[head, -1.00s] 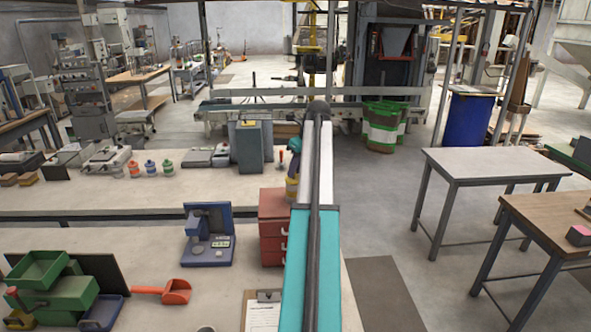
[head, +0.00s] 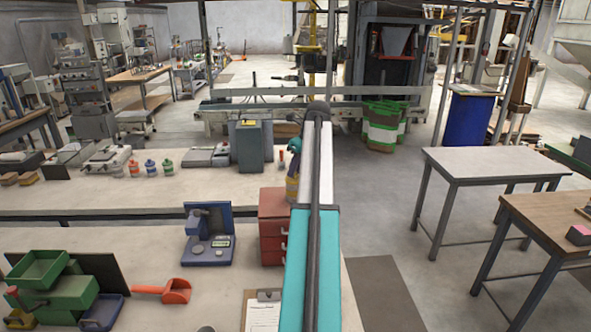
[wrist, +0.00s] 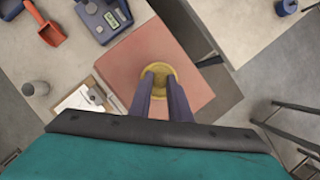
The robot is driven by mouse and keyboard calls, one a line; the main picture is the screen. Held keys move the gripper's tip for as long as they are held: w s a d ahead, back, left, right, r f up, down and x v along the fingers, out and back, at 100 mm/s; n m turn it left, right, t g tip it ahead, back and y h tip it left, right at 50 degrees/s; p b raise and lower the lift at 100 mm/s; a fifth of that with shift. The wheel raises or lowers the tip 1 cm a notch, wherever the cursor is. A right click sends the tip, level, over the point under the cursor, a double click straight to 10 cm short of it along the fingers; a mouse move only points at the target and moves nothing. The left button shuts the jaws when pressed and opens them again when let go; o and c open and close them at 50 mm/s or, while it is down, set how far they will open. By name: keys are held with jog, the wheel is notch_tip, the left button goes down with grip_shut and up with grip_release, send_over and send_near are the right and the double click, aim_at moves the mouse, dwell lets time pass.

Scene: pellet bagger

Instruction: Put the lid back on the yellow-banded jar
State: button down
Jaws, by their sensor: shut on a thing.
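A round yellow disc, which looks like the lid (wrist: 158,86), shows in the wrist view over the red cabinet top. My gripper (wrist: 159,72) reaches down with both dark fingers at the disc and is shut on it. In the head view, a small yellow-banded piece, likely the jar (head: 291,189), shows at the back of the red cabinet, partly hidden by my arm. I cannot tell whether the lid touches the jar or is held just above it.
The red drawer cabinet (head: 271,205) stands at the bench's right edge. Jars with red, blue and orange bands (head: 150,168) stand on the far bench.

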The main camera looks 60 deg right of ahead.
dwell(0.8)
jog(key=c, duration=1.1)
grip_release()
jog(key=shift+r, duration=0.15)
jog(key=shift+r, duration=3.35)
grip_shut()
jog(key=shift+f+b, duration=0.4)
jog(key=shift+f, duration=2.1)
